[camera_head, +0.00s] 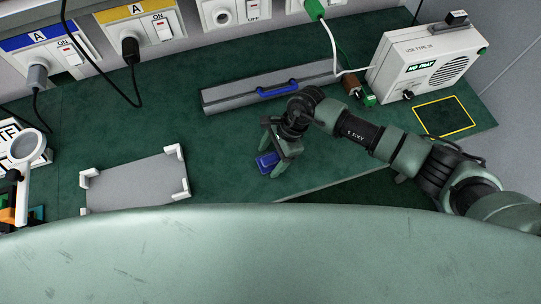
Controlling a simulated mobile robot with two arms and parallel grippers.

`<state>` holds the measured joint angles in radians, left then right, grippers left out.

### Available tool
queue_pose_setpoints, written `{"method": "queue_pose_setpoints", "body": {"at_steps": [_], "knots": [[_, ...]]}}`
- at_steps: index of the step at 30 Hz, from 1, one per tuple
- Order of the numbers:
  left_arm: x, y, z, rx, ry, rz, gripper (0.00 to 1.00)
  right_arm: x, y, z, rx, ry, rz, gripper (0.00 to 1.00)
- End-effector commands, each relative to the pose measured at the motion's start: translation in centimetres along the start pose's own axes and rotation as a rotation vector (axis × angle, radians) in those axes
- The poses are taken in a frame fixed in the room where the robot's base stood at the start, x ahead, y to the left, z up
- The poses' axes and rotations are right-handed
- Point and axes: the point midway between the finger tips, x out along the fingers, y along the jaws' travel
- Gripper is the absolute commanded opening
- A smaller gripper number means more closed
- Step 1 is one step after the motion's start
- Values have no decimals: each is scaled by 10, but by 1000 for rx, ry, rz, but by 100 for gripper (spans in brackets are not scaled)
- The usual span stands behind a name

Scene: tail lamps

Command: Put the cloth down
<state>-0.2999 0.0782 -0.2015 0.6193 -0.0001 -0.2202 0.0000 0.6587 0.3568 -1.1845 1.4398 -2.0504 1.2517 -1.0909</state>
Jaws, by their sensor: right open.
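A small blue folded thing, which looks like the cloth (266,161), lies on the green bench top near the middle of the head view. My right gripper (273,164) is right at it, reaching down from the right with its fingers apart. One finger partly hides the blue thing. I cannot tell whether the fingers touch it. My left gripper is not in the view.
A grey tray with white corner pieces (135,185) lies to the left. A long grey case with a blue handle (225,97) lies behind my gripper. A white speaker box (425,62) stands at the back right beside a yellow-outlined square (443,116). Sockets line the back wall.

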Motion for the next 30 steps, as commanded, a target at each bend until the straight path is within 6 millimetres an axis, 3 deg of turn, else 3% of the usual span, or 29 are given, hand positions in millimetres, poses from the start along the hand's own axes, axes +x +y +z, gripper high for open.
{"method": "queue_pose_setpoints", "body": {"at_steps": [7,15,21,30], "knots": [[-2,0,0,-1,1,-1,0,-4,-1,-2,-1,1,-3,72],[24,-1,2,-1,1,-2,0,-49,-3,-4,-3,3,-4,72],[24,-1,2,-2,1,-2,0,-73,-2,-2,0,1,0,72],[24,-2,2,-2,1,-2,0,-77,-2,-1,0,0,0,72]]}}
